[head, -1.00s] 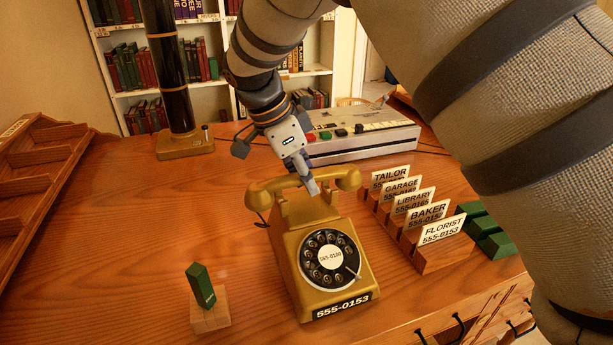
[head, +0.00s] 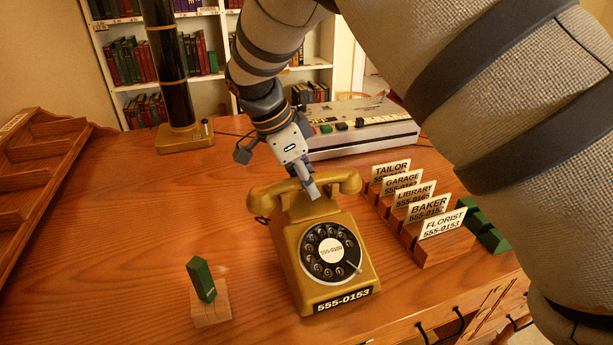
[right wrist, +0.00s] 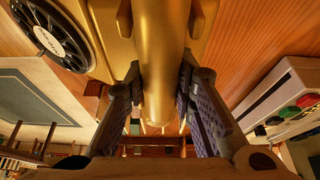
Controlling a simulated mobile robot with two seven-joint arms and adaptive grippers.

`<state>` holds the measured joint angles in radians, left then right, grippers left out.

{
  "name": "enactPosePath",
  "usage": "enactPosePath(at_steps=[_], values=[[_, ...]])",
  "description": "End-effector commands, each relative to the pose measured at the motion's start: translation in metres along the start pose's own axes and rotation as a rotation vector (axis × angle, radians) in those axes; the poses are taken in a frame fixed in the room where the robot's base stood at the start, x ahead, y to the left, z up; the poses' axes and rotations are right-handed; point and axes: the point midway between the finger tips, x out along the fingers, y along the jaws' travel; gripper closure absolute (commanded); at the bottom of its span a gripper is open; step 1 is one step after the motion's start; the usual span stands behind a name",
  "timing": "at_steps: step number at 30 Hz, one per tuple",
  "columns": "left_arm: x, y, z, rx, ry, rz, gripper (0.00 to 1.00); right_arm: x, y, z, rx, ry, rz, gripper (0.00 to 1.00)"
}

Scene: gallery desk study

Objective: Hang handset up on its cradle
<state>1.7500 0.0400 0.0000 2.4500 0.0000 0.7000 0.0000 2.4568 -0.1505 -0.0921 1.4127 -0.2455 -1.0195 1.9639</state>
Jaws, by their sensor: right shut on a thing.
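The gold rotary telephone (head: 300,262), labelled 555-0153, stands on the wooden desk with its dial (head: 331,252) facing front. The gold handset (head: 284,192) lies level across the top of the telephone, over the cradle; I cannot tell whether it touches the cradle, which it mostly hides. My right gripper (head: 312,188) comes down from above and is shut around the middle of the handset. In the right wrist view the handset's bar (right wrist: 165,50) runs between the two fingers (right wrist: 158,95), with the dial at upper left. My left gripper is not in view.
Name cards (head: 443,222) in wooden holders stand right of the telephone. A grey machine with buttons (head: 365,125) is behind. A green block on a wooden base (head: 211,312) stands at front left. A wooden rack (head: 40,180) is at the left edge.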

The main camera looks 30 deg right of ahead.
Motion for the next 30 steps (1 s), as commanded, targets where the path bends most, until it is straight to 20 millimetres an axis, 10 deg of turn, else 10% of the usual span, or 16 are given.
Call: enactPosePath(at_steps=[3, 4, 7, 17, 30], values=[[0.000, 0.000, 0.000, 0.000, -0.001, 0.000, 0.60, 0.003, 0.000, 0.001, 0.000, 0.001, 0.000, 1.00], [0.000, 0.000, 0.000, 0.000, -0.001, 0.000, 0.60, 0.003, 0.000, 0.001, 0.001, 0.000, -0.001, 0.72], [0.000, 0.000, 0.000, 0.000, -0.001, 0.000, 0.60, 0.003, 0.000, 0.001, 0.001, 0.000, -0.001, 0.53], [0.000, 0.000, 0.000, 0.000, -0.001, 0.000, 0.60, -0.001, 0.000, 0.001, 0.001, 0.000, -0.001, 0.53], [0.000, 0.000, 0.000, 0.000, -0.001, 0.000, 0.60, -0.103, -0.001, 0.001, 0.000, 0.000, -0.003, 0.53]])
